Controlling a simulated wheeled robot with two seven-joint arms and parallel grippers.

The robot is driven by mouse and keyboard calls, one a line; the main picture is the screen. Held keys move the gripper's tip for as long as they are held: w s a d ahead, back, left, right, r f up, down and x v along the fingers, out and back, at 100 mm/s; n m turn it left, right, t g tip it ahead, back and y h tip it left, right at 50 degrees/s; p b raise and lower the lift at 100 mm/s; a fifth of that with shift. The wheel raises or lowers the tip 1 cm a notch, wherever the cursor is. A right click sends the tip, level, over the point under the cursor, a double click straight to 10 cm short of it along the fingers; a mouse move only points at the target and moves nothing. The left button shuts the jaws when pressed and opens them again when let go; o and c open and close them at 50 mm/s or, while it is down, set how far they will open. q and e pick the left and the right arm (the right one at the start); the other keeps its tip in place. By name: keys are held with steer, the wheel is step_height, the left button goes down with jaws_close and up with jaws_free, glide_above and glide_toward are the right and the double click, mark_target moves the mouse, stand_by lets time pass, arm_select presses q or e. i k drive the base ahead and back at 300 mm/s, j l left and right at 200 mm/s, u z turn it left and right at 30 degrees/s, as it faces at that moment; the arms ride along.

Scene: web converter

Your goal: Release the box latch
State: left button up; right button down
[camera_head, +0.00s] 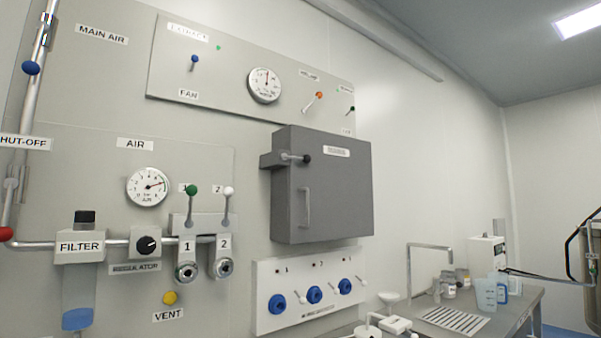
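The grey box (343,200) is mounted on the wall panel near the middle of the head view. Its door looks closed, with a vertical bar handle (305,208) on the front. The box latch (295,158) is a short horizontal lever with a black knob (307,159), at a bracket on the upper left of the box. The lever points right, across the edge of the door. Neither of my grippers shows in the head view.
Left of the box are levers 1 and 2 (209,210), a gauge (148,187) and a filter (79,285). Below the box is a white panel with blue knobs (314,294). A bench (500,313) with bottles and a tap stands at the lower right.

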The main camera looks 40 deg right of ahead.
mark_target(306, 159)
steer(key=i+l, duration=0.1)
steer(key=l, duration=0.4)
steer(key=i+l, duration=0.1)
steer(key=l, duration=0.45)
steer(key=i+l, duration=0.1)
steer(key=l, duration=0.4)
